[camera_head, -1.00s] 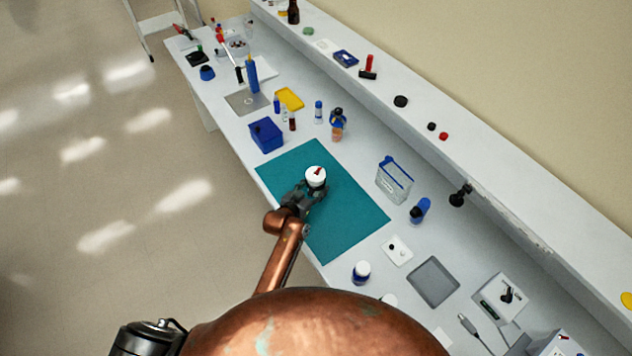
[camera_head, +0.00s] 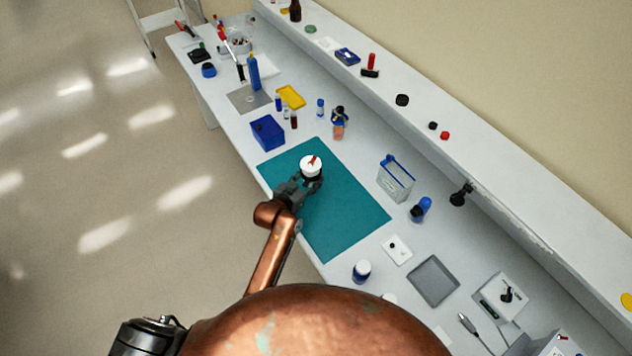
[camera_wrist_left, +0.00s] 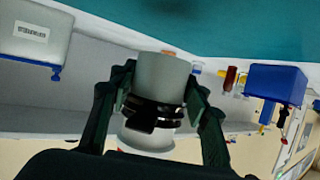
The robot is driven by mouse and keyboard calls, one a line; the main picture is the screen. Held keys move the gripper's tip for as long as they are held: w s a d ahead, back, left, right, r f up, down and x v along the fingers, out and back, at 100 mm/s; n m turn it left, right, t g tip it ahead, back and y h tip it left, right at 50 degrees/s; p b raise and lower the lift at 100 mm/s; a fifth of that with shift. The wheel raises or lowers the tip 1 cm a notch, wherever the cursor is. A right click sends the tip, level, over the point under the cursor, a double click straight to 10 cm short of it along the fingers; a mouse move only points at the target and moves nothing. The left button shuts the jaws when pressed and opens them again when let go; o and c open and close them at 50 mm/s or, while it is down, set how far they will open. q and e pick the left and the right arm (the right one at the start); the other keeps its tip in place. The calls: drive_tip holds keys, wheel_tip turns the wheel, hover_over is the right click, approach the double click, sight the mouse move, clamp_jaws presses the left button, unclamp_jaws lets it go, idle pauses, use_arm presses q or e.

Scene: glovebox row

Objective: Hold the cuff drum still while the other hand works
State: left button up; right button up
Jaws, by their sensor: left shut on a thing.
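The cuff drum (camera_head: 311,166) shows as a white round top with a red mark, over the teal mat (camera_head: 345,205). My left gripper (camera_head: 306,182) reaches it from the lower left and is shut on it. In the left wrist view the drum (camera_wrist_left: 160,80) is a pale grey cylinder with black bands, between the two dark fingers (camera_wrist_left: 155,105). I cannot tell whether its base touches the mat. My right gripper is in neither view.
A blue box (camera_head: 268,132) stands just beyond the mat's upper left edge. A clear blue-lidded container (camera_head: 395,178) and a blue bottle (camera_head: 421,208) stand to the right. A grey tray (camera_head: 433,280) lies lower right. The mat around the drum is clear.

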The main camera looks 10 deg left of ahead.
use_arm(q)
drive_tip(key=s+a+r, duration=0.6)
drive_tip(key=s+a, duration=0.1)
drive_tip(key=shift+s+a+r, duration=0.1)
drive_tip(key=shift+a+r, duration=0.05)
drive_tip(key=shift+r, duration=0.05)
drive_tip(key=shift+c, duration=0.2)
drive_tip(key=shift+w+d+f+b, duration=0.65)
drive_tip(key=shift+w+d+f, duration=0.1)
drive_tip(key=shift+f, duration=0.4)
drive_tip(key=shift+w+d+f+b, duration=0.65)
drive_tip(key=shift+w+d+f, duration=0.15)
drive_tip(key=shift+f, duration=0.4)
drive_tip(key=shift+w+d+f+b, duration=0.65)
drive_tip(key=shift+w+d+f, duration=0.1)
drive_tip(key=shift+f, duration=0.4)
drive_tip(key=shift+w+d+f+b, duration=0.45)
drive_tip(key=shift+w+d+f, duration=0.15)
drive_tip(key=shift+f, duration=0.15)
drive_tip(key=shift+w+d+f+b, duration=0.45)
drive_tip(key=shift+d+f+b, duration=0.1)
drive_tip(key=shift+f, duration=0.25)
drive_tip(key=shift+w+d+f+b, duration=0.4)
drive_tip(key=shift+w+d+f, duration=0.2)
drive_tip(key=shift+f, duration=0.15)
drive_tip(key=shift+w+d+f, duration=0.15)
drive_tip(key=shift+w+d+f, duration=0.3)
drive_tip(key=shift+f, duration=0.1)
